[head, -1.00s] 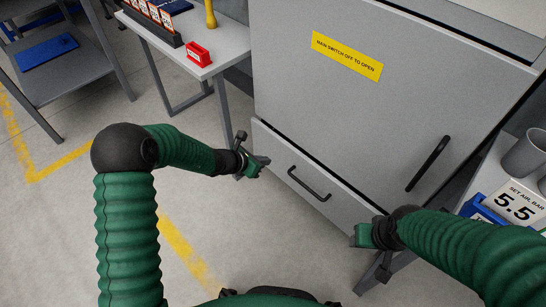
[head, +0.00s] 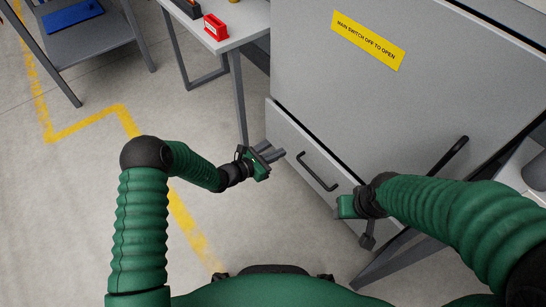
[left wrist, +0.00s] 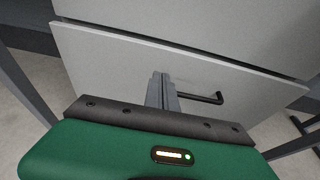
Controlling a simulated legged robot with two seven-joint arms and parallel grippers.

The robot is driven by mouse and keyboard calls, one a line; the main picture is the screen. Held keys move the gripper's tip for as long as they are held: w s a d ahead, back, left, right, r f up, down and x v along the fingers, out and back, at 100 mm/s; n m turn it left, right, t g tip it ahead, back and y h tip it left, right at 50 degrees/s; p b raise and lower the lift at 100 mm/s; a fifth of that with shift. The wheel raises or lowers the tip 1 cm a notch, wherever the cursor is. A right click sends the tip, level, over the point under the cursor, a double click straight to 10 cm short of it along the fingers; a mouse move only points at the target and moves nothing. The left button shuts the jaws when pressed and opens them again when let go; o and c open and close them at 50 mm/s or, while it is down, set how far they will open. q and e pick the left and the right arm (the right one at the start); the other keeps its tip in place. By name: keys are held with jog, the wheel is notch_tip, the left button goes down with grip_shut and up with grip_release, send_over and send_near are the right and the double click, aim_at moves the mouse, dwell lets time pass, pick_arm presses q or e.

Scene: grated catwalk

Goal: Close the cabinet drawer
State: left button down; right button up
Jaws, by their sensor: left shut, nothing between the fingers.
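The grey cabinet drawer (head: 284,128) is at the bottom of the cabinet, slightly out, with a dark gap along its top edge. Its black bar handle (head: 318,172) is on the front. The drawer (left wrist: 110,62) and handle (left wrist: 207,97) also show in the left wrist view. My left gripper (head: 281,154) is shut and empty, its fingers pointing at the drawer front left of the handle. In the left wrist view its fingertips (left wrist: 160,78) overlap the front; I cannot tell whether they touch. My right gripper (head: 350,208) is before the drawer's right part; its fingers are mostly hidden.
The cabinet body (head: 390,110) rises above the drawer with a yellow label (head: 368,40) and a long black handle (head: 448,157). A side table (head: 235,45) with a red object (head: 215,27) stands left of it.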

aim_at(307, 138)
pick_arm(q)
jog(key=b+x, duration=0.1)
jog(key=x, duration=0.2)
jog(key=b+x, duration=0.2)
jog(key=x, duration=0.1)
jog(key=b+x, duration=0.1)
jog(key=x, duration=0.2)
jog(key=shift+s+d+r, duration=0.2)
jog(key=shift+d+r, duration=0.1)
jog(key=shift+d, duration=0.05)
jog(key=shift+w+d+r, duration=0.1)
jog(key=shift+w+r, duration=0.15)
jog(key=shift+w, duration=0.05)
jog(key=shift+d, duration=0.15)
jog(key=shift+w+d+b, duration=0.1)
jog(key=shift+d+b, duration=0.1)
jog(key=shift+b, duration=0.15)
jog(key=shift+r+b+x, duration=0.2)
jog(key=shift+b+x, duration=0.3)
jog(key=shift+x, duration=0.65)
jog(key=shift+w+d+r, duration=0.1)
jog(key=shift+w+r, duration=0.1)
jog(key=shift+r, duration=0.2)
